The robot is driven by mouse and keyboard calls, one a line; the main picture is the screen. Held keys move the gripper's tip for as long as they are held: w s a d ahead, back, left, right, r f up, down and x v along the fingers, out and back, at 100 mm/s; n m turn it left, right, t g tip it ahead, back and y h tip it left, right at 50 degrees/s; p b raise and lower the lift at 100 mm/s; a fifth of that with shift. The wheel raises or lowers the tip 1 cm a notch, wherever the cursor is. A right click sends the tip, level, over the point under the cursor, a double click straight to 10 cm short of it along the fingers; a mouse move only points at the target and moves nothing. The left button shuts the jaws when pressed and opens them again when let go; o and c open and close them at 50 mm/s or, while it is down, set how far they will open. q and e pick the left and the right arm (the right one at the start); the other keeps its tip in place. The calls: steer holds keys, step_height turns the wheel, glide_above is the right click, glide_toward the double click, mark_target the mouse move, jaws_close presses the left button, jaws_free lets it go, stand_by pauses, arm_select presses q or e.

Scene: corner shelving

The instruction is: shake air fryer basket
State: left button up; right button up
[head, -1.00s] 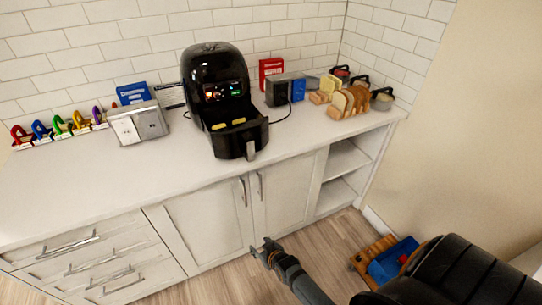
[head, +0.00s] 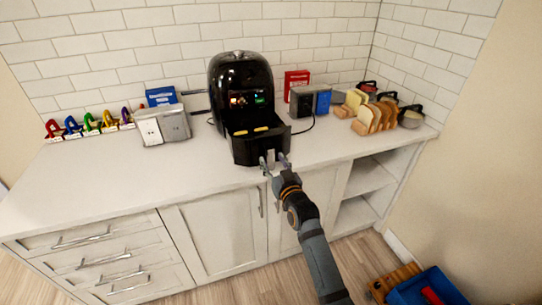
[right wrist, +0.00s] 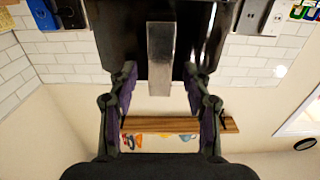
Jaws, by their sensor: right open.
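The black air fryer (head: 240,85) stands on the counter against the tiled wall, its display lit. Its basket (head: 258,142) is pulled out at the front, with yellow pieces of food (head: 262,129) inside. My right gripper (head: 275,160) is at the front of the basket, by its handle. In the right wrist view the pale metal handle (right wrist: 160,58) lies between the two spread fingers, with a gap on either side. The right gripper is open. My left gripper is not in view.
Bread slices in a rack (head: 375,117) and dark-lidded jars (head: 411,115) stand to the right. A silver outlet box (head: 163,126) and several coloured items (head: 90,125) stand to the left. A blue bin (head: 428,288) is on the floor. The front left counter is clear.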

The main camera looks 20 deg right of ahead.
steer(key=shift+w, duration=1.4)
jaws_close()
